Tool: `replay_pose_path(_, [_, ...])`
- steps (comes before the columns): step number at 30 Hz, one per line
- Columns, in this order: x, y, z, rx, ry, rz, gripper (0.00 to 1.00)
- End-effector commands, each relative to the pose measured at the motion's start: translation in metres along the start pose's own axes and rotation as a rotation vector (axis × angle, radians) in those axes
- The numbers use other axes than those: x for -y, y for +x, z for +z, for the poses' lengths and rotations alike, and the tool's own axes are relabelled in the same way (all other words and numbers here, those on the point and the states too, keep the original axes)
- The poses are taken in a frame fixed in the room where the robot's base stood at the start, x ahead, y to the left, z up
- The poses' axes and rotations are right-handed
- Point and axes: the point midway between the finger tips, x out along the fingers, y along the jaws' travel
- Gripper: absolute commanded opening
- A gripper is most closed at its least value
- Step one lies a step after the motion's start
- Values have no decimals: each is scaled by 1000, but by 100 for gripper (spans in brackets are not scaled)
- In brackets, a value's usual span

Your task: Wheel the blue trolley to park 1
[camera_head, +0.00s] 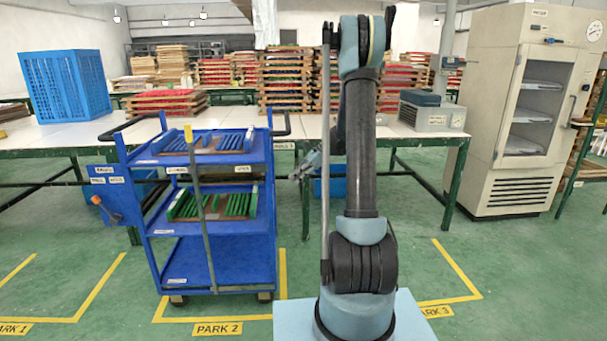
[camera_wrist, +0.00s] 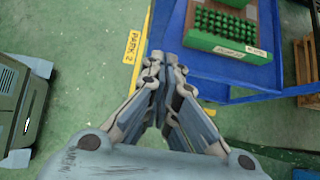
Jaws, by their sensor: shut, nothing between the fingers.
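The blue trolley (camera_head: 221,265) has three shelves and black handles at its upper corners. It stands upright inside the yellow-lined bay labelled PARK 2 (camera_head: 218,328), left of my arm. The PARK 1 label (camera_head: 15,328) lies on the floor at the far left, its bay cut off by the picture edge. My gripper (camera_head: 308,165) is beyond the right side of the trolley and partly hidden by my arm. In the wrist view my gripper (camera_wrist: 167,62) is shut and empty, with the blue trolley (camera_wrist: 217,82) just beyond it and to the right.
Trays of blue and green pieces (camera_head: 228,204) lie on the upper shelves. A beige cabinet (camera_head: 480,110) stands right. Park 1's visible floor is clear.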

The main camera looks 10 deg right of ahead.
Motion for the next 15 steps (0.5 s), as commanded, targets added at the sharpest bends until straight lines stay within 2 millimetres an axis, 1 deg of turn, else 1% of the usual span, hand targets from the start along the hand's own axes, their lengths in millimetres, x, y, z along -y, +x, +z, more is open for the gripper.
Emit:
replay_pose_path(1, [0, 10, 0, 0, -2, 1, 0])
replay_pose_path(6, [0, 38, 3, 0, -2, 1, 0])
replay_pose_path(9, [0, 47, 14, 0, -4, 1, 0])
replay_pose_path(15, [0, 59, 26, 0, -2, 0, 0])
